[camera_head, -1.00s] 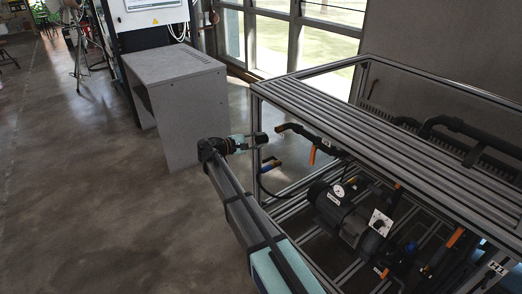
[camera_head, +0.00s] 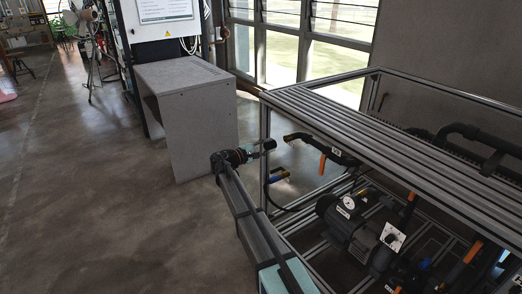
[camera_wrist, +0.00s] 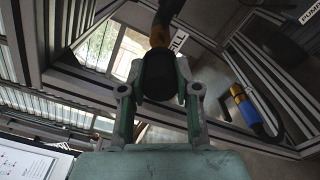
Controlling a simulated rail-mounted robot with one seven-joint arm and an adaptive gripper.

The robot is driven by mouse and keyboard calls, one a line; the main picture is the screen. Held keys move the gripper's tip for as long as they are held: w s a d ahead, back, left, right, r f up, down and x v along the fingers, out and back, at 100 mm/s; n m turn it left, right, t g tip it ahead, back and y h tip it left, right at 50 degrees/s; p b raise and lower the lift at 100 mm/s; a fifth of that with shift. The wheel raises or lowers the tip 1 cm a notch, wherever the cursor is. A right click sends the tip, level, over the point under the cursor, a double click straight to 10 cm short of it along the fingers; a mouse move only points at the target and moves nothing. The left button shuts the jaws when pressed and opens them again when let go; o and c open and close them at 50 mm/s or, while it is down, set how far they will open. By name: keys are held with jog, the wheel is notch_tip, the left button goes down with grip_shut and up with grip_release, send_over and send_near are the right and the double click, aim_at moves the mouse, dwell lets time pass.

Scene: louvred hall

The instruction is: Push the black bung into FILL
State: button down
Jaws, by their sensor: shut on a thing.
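The black bung (camera_wrist: 158,75) is between the fingertips of my gripper (camera_wrist: 158,90), which is shut on it. In the head view the bung (camera_head: 270,144) sticks out at the tip of my gripper (camera_head: 257,148). The FILL pipe (camera_head: 318,146) is a black pipe with a brass-coloured open end, just right of the bung, with a small gap showing in the head view. In the wrist view the brass end (camera_wrist: 160,38) lies right behind the bung, which hides its mouth. The FILL label (camera_wrist: 179,41) is beside it.
A metal-profile frame (camera_head: 390,150) stands around the pipes, with a pump (camera_head: 350,215) inside. A blue-and-yellow pipe end (camera_wrist: 246,110) is below the FILL pipe. A grey cabinet (camera_head: 205,125) stands to the left. The floor at left is clear.

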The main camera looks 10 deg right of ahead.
jog(key=shift+x, duration=1.2)
jog(key=shift+w+d+p, duration=0.1)
jog(key=shift+d+p, duration=0.1)
jog(key=shift+p, duration=0.15)
jog(key=x, duration=0.2)
jog(key=shift+w+d, duration=0.1)
jog(key=shift+d, duration=0.2)
dwell(0.6)
jog(key=c, duration=0.7)
grip_release()
jog(key=shift+c, duration=0.2)
jog(key=shift+a, duration=0.1)
jog(key=shift+p+v, duration=0.4)
jog(key=shift+v, duration=3.05)
